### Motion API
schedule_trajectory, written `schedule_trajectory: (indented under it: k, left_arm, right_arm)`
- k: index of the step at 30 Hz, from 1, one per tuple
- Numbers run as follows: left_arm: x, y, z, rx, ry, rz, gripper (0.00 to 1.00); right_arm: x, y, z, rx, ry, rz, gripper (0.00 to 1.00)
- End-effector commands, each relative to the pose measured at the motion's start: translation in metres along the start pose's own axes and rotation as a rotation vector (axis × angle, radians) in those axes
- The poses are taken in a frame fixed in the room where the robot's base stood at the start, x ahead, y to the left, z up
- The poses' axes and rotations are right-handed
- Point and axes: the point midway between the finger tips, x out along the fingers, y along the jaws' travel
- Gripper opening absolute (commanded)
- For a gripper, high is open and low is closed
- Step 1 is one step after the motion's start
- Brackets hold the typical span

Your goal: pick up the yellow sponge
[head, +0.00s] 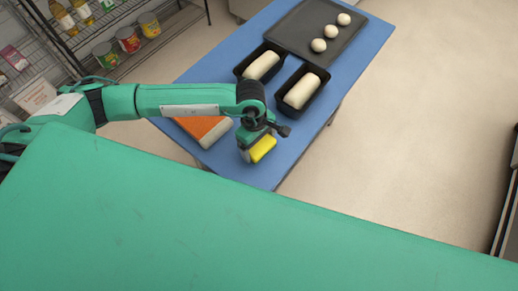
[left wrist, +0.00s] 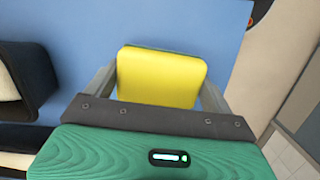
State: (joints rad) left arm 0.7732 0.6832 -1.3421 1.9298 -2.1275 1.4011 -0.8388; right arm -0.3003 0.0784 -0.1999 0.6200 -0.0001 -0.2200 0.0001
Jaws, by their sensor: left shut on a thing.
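The yellow sponge (head: 263,149) is at the near end of the blue table in the head view. It also shows in the left wrist view (left wrist: 160,78), between the two grey fingers. My left gripper (head: 254,146) is shut on the sponge, with one finger on each side of it. Part of the sponge is hidden by the gripper in the head view. I cannot tell whether the sponge touches the table or is just above it. My right gripper is in neither view.
The blue table (head: 222,72) holds an orange-topped block (head: 203,128) left of the gripper. Two black loaf tins with dough (head: 302,90) (head: 261,66) stand beyond it. A dark tray (head: 288,31) with three dough balls is at the far end. A wire shelf (head: 100,22) stands left.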

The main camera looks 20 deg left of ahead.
Motion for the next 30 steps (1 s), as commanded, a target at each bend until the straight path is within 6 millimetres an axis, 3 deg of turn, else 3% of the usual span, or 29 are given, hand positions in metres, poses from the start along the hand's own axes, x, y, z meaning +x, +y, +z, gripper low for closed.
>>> schedule_trajectory:
  k: [1, 9, 15, 21, 30]
  left_arm:
    - [-0.011, 0.001, 0.001, 0.004, 0.001, 0.007, 0.64]
    - [-0.091, 0.001, 0.013, 0.004, 0.002, 0.008, 0.64]
    - [-0.134, 0.000, 0.020, 0.003, 0.001, 0.004, 0.64]
    - [-0.153, 0.000, 0.023, 0.002, 0.001, 0.002, 0.64]
    - [-0.157, 0.000, 0.024, 0.001, 0.000, 0.000, 0.64]
  right_arm:
    - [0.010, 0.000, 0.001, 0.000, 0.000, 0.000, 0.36]
    - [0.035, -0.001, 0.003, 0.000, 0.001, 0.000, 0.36]
    - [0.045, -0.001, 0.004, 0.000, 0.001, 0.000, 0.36]
    - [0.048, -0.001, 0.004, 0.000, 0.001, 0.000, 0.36]
    - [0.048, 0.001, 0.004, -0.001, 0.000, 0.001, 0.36]
